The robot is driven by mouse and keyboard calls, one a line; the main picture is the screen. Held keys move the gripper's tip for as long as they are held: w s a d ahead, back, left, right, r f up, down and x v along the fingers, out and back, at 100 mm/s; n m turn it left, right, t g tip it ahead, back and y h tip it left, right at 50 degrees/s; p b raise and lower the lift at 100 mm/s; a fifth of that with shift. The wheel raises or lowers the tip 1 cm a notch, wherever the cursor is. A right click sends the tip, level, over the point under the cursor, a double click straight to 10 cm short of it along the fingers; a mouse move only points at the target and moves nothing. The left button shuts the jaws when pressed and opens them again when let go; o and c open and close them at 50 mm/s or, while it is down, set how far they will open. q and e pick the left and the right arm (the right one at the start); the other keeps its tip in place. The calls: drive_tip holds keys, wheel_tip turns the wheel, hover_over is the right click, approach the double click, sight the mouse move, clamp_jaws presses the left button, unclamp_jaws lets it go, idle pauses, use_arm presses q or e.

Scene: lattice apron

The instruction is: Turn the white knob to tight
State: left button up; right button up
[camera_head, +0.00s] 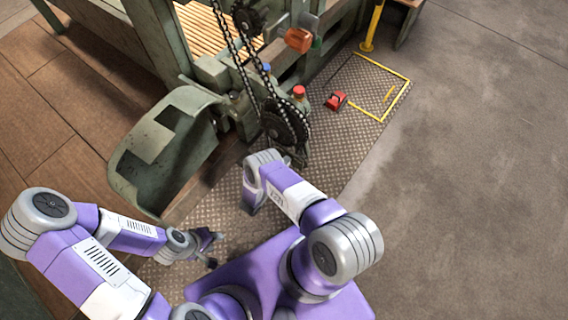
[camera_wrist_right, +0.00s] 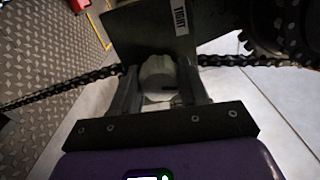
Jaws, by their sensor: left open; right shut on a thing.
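The white knob (camera_wrist_right: 157,76) shows in the right wrist view between the two fingers of my right gripper (camera_wrist_right: 160,68), which is shut on it. A short dark mark shows on the knob's face at its lower right. A dark plate (camera_wrist_right: 150,33) stands just beyond it, with a white label (camera_wrist_right: 179,14) reading TIGHT above and right of the knob. In the head view the knob and my right gripper are hidden behind my right arm. My left gripper (camera_head: 214,249) is open and empty over the patterned floor plate, well away from the knob.
A chain (camera_wrist_right: 65,91) runs behind the knob on both sides, and a dark sprocket (camera_head: 284,122) stands at the machine. A curved green guard (camera_head: 160,140) is to the left. A red object (camera_head: 336,101) lies on the floor plate. The concrete floor (camera_head: 470,170) at right is clear.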

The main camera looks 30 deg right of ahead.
drive_tip(key=m+p, duration=0.1)
drive_tip(key=m, duration=0.3)
drive_tip(key=shift+s+m, duration=0.1)
drive_tip(key=shift+m, duration=0.2)
drive_tip(key=m+p, duration=0.1)
drive_tip(key=m, duration=0.3)
drive_tip(key=shift+m+p, duration=0.3)
drive_tip(key=shift+p, duration=0.1)
drive_tip(key=m, duration=0.2)
drive_tip(key=shift+f+m, duration=0.1)
drive_tip(key=shift+m, duration=1.6)
drive_tip(key=o, duration=1)
drive_tip(key=shift+o, duration=0.2)
